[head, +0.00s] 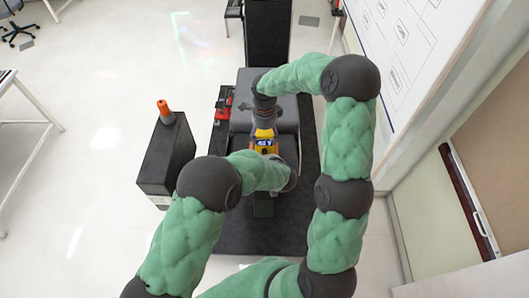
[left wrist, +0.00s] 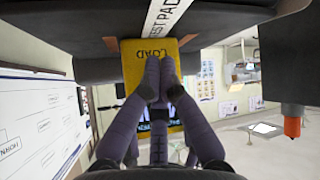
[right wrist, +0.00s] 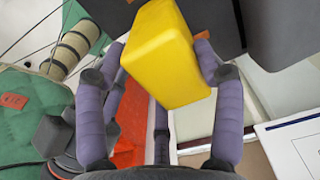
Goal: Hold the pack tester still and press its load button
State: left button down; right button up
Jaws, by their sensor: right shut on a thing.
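The pack tester (head: 264,141) is a yellow box with a lit display, sitting at the grey and black bench. In the left wrist view its yellow face (left wrist: 185,62) carries an upside-down LOAD label. My right gripper (head: 264,118) comes down from above and is shut on the tester; the right wrist view shows the yellow body (right wrist: 160,50) between its two fingers. My left gripper (left wrist: 160,77) is shut and empty, its fingertips together in front of the tester face just by the LOAD label. The fingertips hide the load button, and I cannot tell whether they touch it.
A red item (head: 222,105) lies left of the tester. A dark stand (head: 166,155) with an orange-topped object (head: 164,110) stands further left. A whiteboard (head: 410,45) is at right.

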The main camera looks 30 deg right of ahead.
jog(key=shift+s+f, duration=0.1)
jog(key=shift+f, duration=0.05)
pick_arm(q)
jog(key=s+a, duration=0.1)
jog(key=s, duration=0.2)
jog(key=s+a, duration=0.1)
jog(key=shift+s+a, duration=0.15)
jog(key=shift+a, duration=0.15)
dwell(0.7)
pick_arm(e)
jog(key=o, duration=1.4)
jog(key=shift+o, duration=0.2)
jog(key=shift+r, duration=0.2)
